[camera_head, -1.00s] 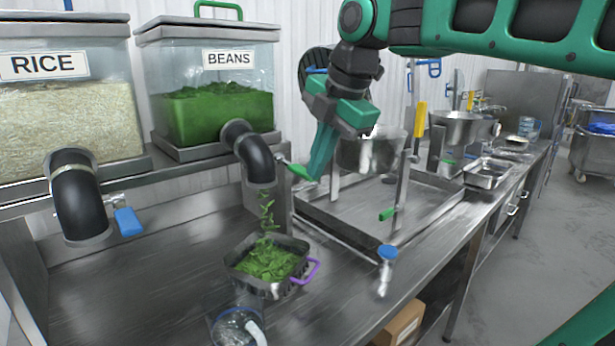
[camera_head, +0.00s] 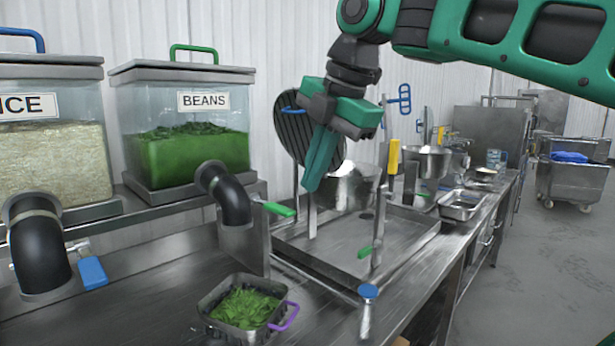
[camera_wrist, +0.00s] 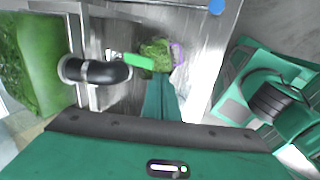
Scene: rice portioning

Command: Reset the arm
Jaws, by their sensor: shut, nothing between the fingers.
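My gripper (camera_head: 311,186) is shut and empty, its fingers pointing down in the air to the right of the beans dispenser (camera_head: 188,155). In the wrist view the closed fingers (camera_wrist: 161,101) show in the middle, above the counter. The dispenser's green lever (camera_head: 279,209) lies to the left of and below the fingertips, apart from them in the head view. A square metal pan (camera_head: 283,299) with a purple handle holds green beans (camera_head: 245,309) on the counter below the black spout (camera_head: 232,198). The pan and beans also show in the wrist view beyond the fingertips.
The rice dispenser (camera_head: 50,165) with a blue lever (camera_head: 93,272) stands at the left. A large sink-like tray (camera_head: 410,245) and a metal pot (camera_head: 352,190) are behind and right of my gripper.

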